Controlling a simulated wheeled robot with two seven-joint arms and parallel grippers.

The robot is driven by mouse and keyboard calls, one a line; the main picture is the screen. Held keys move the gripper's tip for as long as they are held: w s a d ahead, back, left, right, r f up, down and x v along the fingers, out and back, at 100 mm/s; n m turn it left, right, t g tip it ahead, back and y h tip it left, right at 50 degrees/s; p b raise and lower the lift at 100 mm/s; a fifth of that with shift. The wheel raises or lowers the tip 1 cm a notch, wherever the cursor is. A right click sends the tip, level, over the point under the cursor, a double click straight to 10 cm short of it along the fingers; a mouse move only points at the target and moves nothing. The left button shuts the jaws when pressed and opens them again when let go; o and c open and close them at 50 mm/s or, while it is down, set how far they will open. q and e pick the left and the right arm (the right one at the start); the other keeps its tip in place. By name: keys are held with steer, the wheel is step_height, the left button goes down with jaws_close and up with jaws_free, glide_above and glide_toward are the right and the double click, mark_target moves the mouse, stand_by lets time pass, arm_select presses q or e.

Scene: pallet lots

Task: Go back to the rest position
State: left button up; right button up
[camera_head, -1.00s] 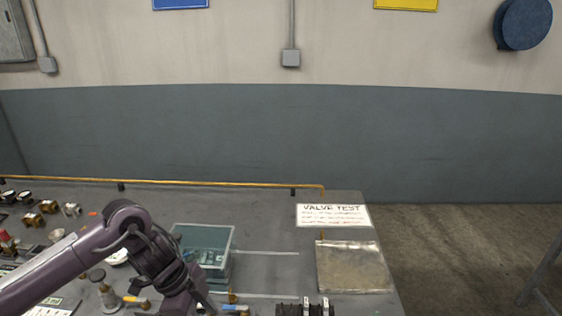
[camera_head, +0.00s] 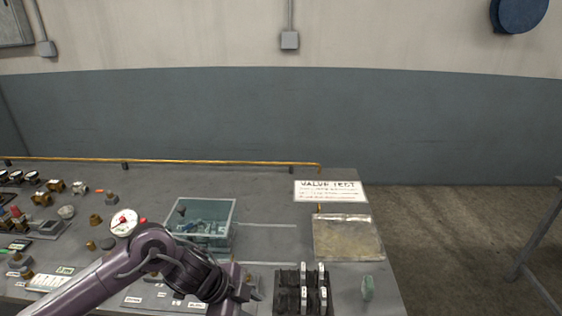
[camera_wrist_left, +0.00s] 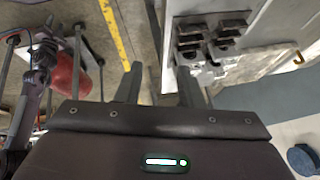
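My left arm comes in from the left in the head view, reaching over the front part of the grey bench (camera_head: 270,215). Its gripper end is near the bottom edge, left of a black rack, and its fingertips cannot be made out there. In the left wrist view my left gripper (camera_wrist_left: 159,88) has its two fingers apart, with nothing between them and the floor behind. My right gripper is not in view.
A clear bin (camera_head: 233,215) with small parts stands behind the arm. The black rack (camera_head: 288,292) holds pale upright pieces. Gauges and fittings crowd the left.

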arm_select(q)
steer(key=s+d+r+n+t+h, duration=0.1)
steer(key=d+r+n+t, duration=0.3)
steer(key=d+t, duration=0.3)
steer(key=s+a+f+n+g+y, duration=0.35)
steer(key=s+a+n, duration=0.4)
steer(key=a, duration=0.25)
steer(key=s+a+f+n+g+y, duration=0.2)
steer(key=s+a+f+n+y, duration=0.2)
steer(key=s+a+n, duration=0.5)
step_height(320, 180, down, 31)
steer(key=a+m+g, duration=0.1)
steer(key=m, duration=0.2)
steer(key=s+a+f, duration=0.1)
steer(key=s+f, duration=0.7)
steer(key=s, duration=0.2)
steer(key=s+a+f+g, duration=0.1)
steer(key=s+a+f, duration=0.1)
steer(key=s+f, duration=0.7)
steer(key=shift+s+a+b, duration=0.25)
steer(key=shift+s+b, duration=0.15)
